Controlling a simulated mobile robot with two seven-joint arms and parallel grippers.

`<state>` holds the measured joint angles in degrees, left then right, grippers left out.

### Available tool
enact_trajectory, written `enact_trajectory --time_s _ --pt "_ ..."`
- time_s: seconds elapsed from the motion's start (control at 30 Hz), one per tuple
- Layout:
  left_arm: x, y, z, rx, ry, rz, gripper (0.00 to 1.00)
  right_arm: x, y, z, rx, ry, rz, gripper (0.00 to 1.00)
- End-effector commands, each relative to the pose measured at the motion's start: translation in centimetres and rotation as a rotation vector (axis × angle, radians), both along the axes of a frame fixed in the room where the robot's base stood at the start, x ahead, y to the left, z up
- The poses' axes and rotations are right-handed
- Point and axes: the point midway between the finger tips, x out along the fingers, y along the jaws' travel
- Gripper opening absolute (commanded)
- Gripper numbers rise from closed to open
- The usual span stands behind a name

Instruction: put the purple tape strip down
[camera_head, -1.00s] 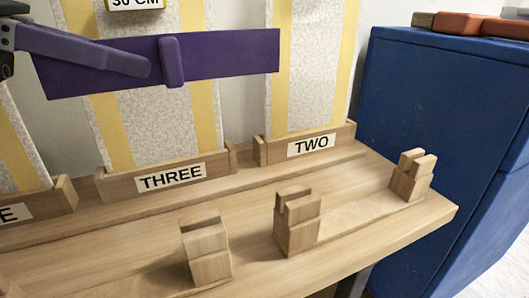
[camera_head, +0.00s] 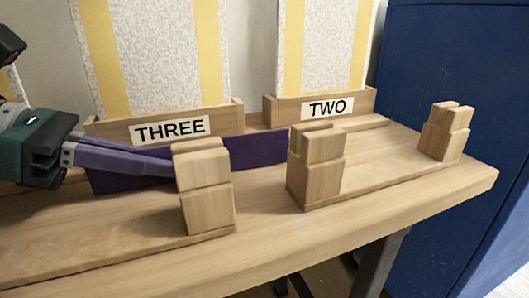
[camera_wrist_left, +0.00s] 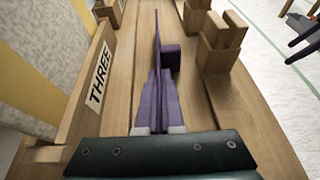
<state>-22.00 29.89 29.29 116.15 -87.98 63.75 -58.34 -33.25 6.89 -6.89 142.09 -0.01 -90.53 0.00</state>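The purple tape strip (camera_head: 257,150) stands on edge, low over the bench, between the THREE and TWO panel holders and the front wooden blocks. I cannot tell whether its lower edge touches the wood. In the left wrist view the strip (camera_wrist_left: 157,35) runs away from me, with its purple tab (camera_wrist_left: 171,57) on its right side. My left gripper (camera_head: 165,163) comes in from the left with its long fingers close together along the strip. It looks shut on the strip; the fingers also show in the wrist view (camera_wrist_left: 158,80). A front block hides the tab in the head view. My right gripper is not in view.
Notched wooden blocks stand along the front at left (camera_head: 207,205), middle (camera_head: 318,175) and right (camera_head: 447,135). The THREE holder (camera_head: 225,120) and TWO holder (camera_head: 362,102) stand behind, with upright wallpaper panels. A blue cabinet (camera_head: 440,60) is at right.

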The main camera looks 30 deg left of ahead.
Motion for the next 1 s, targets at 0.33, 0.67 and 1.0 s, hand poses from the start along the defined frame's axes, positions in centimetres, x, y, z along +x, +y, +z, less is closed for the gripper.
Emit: enact_trajectory --time_s 0.33,0.67,1.0 --pt "0.0 0.0 -0.4 0.001 -0.001 0.000 0.00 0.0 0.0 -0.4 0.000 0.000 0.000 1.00" --pt "0.0 0.0 -0.2 0.001 -0.001 0.000 0.34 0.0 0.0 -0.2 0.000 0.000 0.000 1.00" --pt "-0.6 0.6 0.7 0.000 0.001 0.003 0.34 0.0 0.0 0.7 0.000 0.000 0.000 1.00"
